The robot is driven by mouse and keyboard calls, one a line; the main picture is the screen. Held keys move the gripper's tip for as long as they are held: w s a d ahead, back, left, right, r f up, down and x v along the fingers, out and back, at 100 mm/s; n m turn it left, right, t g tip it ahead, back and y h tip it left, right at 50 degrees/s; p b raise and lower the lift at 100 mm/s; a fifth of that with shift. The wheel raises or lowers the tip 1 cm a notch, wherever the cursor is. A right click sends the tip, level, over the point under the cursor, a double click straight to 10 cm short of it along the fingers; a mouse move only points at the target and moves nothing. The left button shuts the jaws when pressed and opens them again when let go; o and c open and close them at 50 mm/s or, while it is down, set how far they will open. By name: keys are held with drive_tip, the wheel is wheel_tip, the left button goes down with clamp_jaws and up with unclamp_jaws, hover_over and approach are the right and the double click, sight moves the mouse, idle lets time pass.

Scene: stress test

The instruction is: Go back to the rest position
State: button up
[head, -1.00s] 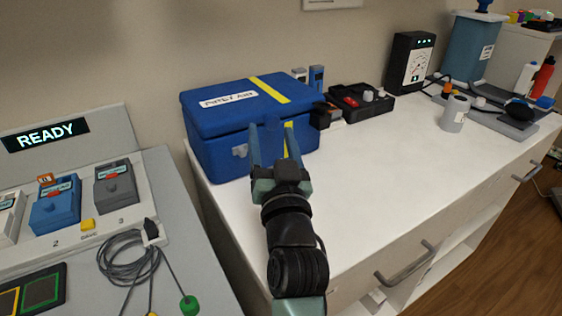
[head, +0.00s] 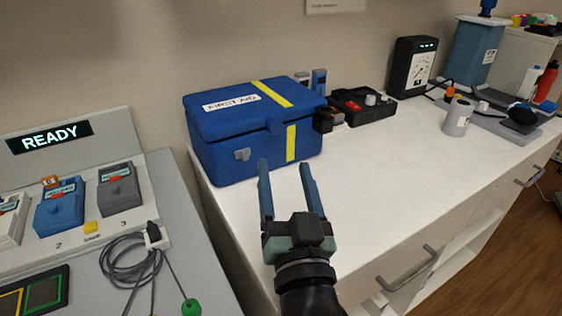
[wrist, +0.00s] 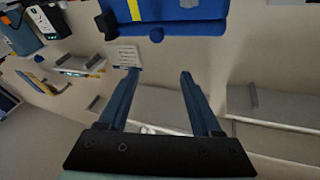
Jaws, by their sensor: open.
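My gripper (head: 284,180) is open and empty, its two blue fingers spread apart. In the head view it is over the white counter (head: 370,178), in front of a blue first aid box (head: 228,150) and apart from it. In the wrist view the open fingers (wrist: 157,85) point toward the box (wrist: 192,22) at the top of the picture, with nothing between them.
The blue box with a yellow stripe is closed. A grey station (head: 88,185) with a READY display (head: 50,137) and a coiled cable (head: 130,258) stands at left. The counter's middle is clear.

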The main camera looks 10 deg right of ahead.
drive_tip(key=s+a+r+n+t, duration=0.15)
drive_tip(key=s+r, duration=0.25)
drive_tip(key=r, duration=0.6)
drive_tip(key=s+a+r+t, duration=0.2)
drive_tip(key=s+r+t, duration=0.15)
drive_tip(key=r, duration=0.75)
drive_tip(key=s+a+r+n+t, duration=0.15)
drive_tip(key=s+r, duration=0.35)
drive_tip(key=r, duration=0.5)
wheel_tip(320, 180, up, 23)
drive_tip(key=p, duration=2.3)
drive_tip(key=shift+w+a+r+p, duration=0.2)
drive_tip(key=shift+w+a+p, duration=0.1)
drive_tip(key=shift+a+p, duration=0.1)
drive_tip(key=shift+r, duration=0.15)
drive_tip(key=shift+c, duration=1.1)
drive_tip(key=shift+s+d, duration=0.1)
drive_tip(key=shift+c, duration=0.2)
